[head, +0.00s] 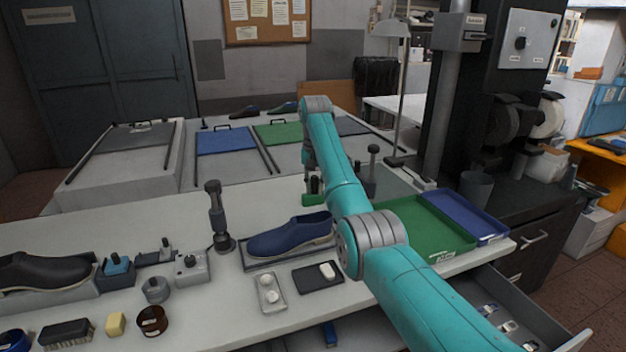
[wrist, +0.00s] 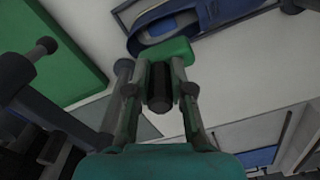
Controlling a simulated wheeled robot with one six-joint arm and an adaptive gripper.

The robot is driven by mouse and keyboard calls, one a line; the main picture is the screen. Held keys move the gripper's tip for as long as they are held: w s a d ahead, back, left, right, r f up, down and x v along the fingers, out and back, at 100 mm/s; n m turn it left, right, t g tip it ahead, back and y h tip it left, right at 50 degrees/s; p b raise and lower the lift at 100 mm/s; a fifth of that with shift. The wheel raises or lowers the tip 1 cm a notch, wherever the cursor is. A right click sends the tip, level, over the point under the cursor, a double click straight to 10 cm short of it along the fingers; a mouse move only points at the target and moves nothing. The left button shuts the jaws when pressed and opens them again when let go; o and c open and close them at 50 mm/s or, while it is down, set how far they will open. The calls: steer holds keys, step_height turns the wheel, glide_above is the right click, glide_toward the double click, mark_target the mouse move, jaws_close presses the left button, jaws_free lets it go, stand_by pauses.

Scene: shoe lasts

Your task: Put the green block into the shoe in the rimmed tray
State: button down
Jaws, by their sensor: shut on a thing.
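A blue shoe (head: 290,236) lies in a dark rimmed tray (head: 252,265) near the middle of the bench, toe to the left; its opening is partly visible in the wrist view (wrist: 165,28). My gripper (head: 313,186) is shut on the green block (head: 309,199), behind the shoe's heel end. In the wrist view the green block (wrist: 180,52) shows between and beyond the fingertips of my gripper (wrist: 158,75), close to the shoe in the picture. The block's height over the bench is hard to tell.
A green tray (head: 420,228) and a blue tray (head: 468,216) lie to the right. A dark post (head: 218,215) stands left of the shoe, another (head: 372,168) behind my arm. A small dark tray (head: 315,280) and a light tray (head: 268,306) lie in front.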

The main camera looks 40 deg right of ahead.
mark_target(315, 205)
steer(key=shift+f, duration=4.1)
steer(key=c, duration=0.9)
jaws_free()
steer(key=shift+c, duration=0.2)
